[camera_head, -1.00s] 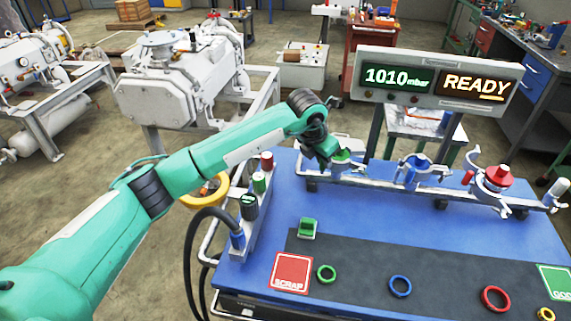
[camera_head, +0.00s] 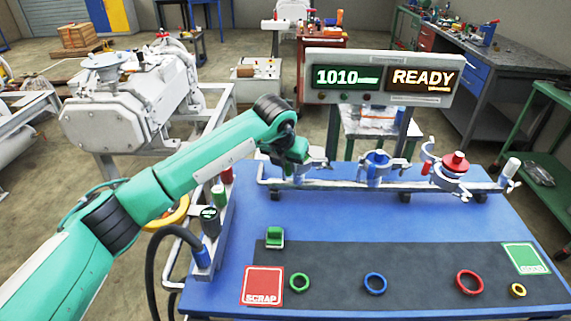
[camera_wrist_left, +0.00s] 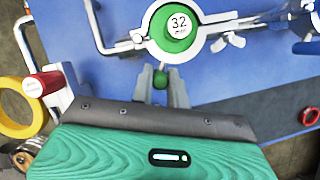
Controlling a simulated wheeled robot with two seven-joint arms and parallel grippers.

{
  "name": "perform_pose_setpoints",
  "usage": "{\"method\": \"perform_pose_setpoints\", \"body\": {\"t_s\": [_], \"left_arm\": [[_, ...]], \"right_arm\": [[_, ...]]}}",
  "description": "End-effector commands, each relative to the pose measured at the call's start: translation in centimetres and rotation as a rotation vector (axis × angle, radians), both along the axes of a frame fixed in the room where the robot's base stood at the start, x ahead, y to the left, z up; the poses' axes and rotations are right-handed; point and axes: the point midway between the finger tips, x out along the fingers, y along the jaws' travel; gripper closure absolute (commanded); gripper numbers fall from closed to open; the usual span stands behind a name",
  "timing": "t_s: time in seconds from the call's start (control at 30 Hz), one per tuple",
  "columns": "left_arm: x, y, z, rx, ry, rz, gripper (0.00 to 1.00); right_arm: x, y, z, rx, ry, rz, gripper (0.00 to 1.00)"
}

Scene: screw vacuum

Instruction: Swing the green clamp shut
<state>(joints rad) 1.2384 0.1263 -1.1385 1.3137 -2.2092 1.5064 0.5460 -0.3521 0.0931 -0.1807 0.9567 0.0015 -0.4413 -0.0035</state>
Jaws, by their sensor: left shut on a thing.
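The green clamp is a pale metal ring (camera_wrist_left: 203,18) around a green cap (camera_wrist_left: 176,27) marked 32 in the left wrist view. A wing nut (camera_wrist_left: 235,40) sits at its right side. A small green knob (camera_wrist_left: 160,79) lies between the fingers of my left gripper (camera_wrist_left: 162,82), which is shut on it, just below the ring. In the head view my left gripper (camera_head: 294,160) is at the left station of the rail and hides much of the green clamp (camera_head: 314,162). My right gripper is not in view.
On the same rail (camera_head: 340,184) stand a blue clamp station (camera_head: 376,165) and a red one (camera_head: 455,163) with its clamp arms spread. The display (camera_head: 380,78) reads 1010 and READY.

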Motion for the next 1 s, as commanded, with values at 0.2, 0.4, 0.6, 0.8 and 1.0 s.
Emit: {"method": "perform_pose_setpoints", "body": {"t_s": [0.2,0.4,0.6,0.8,1.0], "left_arm": [[0.4,0.0,0.7,-0.009,-0.015,0.004,0.62],[0.2,0.0,0.4,-0.006,-0.01,0.002,0.62],[0.2,0.0,0.2,-0.004,-0.006,0.001,0.62],[-0.2,0.2,1.2,-0.002,-0.007,0.0,0.62],[-1.5,0.9,4.8,-0.003,-0.011,0.0,0.62]], "right_arm": [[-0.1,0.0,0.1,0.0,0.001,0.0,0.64],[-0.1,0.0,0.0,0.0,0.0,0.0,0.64],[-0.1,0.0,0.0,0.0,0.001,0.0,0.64],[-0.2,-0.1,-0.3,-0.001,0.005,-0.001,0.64],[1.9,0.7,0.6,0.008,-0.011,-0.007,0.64]]}}
